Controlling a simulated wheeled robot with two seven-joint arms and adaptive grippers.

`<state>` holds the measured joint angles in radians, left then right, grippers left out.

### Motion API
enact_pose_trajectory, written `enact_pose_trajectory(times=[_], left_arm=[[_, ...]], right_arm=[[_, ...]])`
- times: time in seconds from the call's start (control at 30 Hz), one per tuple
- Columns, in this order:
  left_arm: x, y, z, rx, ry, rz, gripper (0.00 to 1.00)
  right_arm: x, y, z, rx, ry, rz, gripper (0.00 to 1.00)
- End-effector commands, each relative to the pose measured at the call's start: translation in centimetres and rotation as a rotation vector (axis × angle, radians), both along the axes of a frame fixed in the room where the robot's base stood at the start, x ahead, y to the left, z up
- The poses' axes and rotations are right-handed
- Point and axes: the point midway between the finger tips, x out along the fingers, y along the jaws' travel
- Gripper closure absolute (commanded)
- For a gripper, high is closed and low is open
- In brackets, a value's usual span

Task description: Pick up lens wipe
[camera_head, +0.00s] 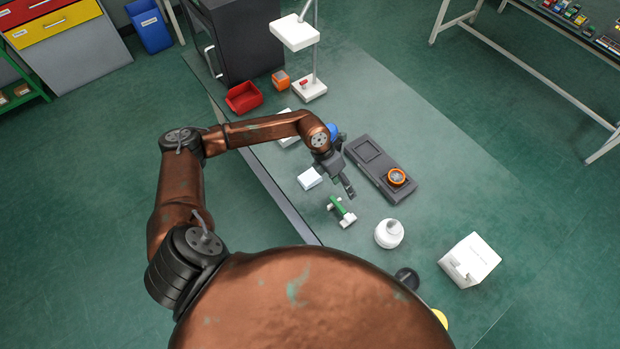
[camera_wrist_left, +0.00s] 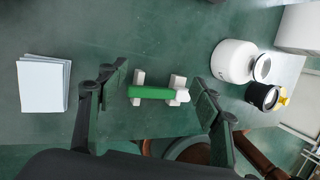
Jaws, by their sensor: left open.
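A stack of white sheets, which looks like the lens wipes (camera_head: 310,178), lies on the green bench top. It also shows in the left wrist view (camera_wrist_left: 42,86), left of the jaws. My left gripper (camera_head: 348,188) is open and empty above the bench, to the right of the stack. In the left wrist view, a green rod (camera_wrist_left: 152,92) on two white supports shows between the fingers of my left gripper (camera_wrist_left: 156,88), apparently below them. The rod also shows in the head view (camera_head: 338,207). My right gripper is not in view.
A dark tray (camera_head: 366,169) with an orange ring (camera_head: 397,177) lies beyond the gripper. A white jar (camera_head: 389,235) and white box (camera_head: 470,260) stand to the right. A red bin (camera_head: 244,97) and white stand (camera_head: 309,89) are further back. The bench right of the tray is clear.

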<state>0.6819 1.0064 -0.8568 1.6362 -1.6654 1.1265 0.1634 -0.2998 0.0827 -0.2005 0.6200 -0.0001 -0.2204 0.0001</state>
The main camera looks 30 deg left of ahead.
Motion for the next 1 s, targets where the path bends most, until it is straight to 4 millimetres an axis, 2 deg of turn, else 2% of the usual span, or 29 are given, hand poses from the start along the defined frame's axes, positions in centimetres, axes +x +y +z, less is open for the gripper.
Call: enact_pose_trajectory(times=[0.03, 0.1, 0.2, 0.3, 0.67, 0.9, 1.0], left_arm=[[0.8, 3.9, -0.2, 0.121, 0.01, -0.003, 0.41], [1.1, 8.3, -0.4, 0.253, 0.034, -0.002, 0.41], [1.4, 12.2, -0.1, 0.369, 0.059, 0.007, 0.41], [1.3, 14.0, -0.3, 0.42, 0.073, 0.013, 0.41], [1.2, 14.0, -3.4, 0.426, 0.076, 0.014, 0.41], [1.2, 13.7, -6.9, 0.424, 0.076, 0.014, 0.41], [1.2, 13.7, -7.7, 0.424, 0.075, 0.013, 0.41]], right_arm=[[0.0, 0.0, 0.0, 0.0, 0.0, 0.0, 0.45], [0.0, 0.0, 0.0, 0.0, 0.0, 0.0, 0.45], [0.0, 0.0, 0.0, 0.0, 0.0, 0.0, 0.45], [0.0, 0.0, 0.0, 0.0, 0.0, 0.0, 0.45], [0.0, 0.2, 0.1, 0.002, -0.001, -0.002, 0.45], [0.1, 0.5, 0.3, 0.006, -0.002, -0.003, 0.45], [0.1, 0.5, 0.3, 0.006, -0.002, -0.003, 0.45]])
